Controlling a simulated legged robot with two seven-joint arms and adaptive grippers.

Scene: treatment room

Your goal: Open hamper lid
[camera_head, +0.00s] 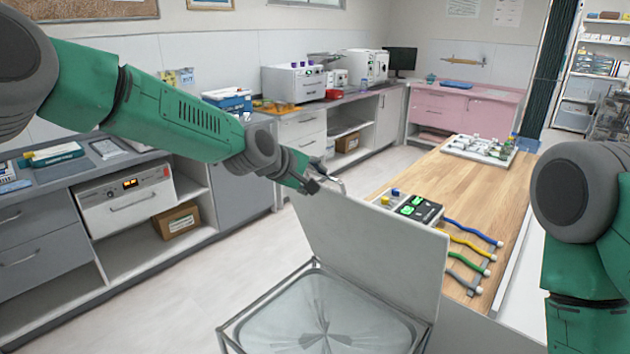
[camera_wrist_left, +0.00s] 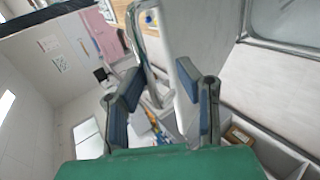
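The hamper (camera_head: 290,322) stands at the bottom centre of the head view, a metal frame around an open basin. Its pale grey lid (camera_head: 372,235) is raised, standing steeply on the side near the wooden table. My left gripper (camera_head: 322,182) is at the lid's upper left corner, beside a thin metal handle. In the left wrist view the fingers (camera_wrist_left: 163,108) are apart, with the lid (camera_wrist_left: 180,70) seen nearly edge-on and the curved handle (camera_wrist_left: 141,50) around and beyond them. I cannot tell whether they touch. My right arm shows at the right; its gripper is out of view.
A wooden table (camera_head: 470,190) behind the lid holds a monitor box (camera_head: 412,208) with coloured cables and a white tray (camera_head: 480,150). Grey cabinets (camera_head: 240,180) line the left wall. The floor (camera_head: 235,265) left of the hamper is clear.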

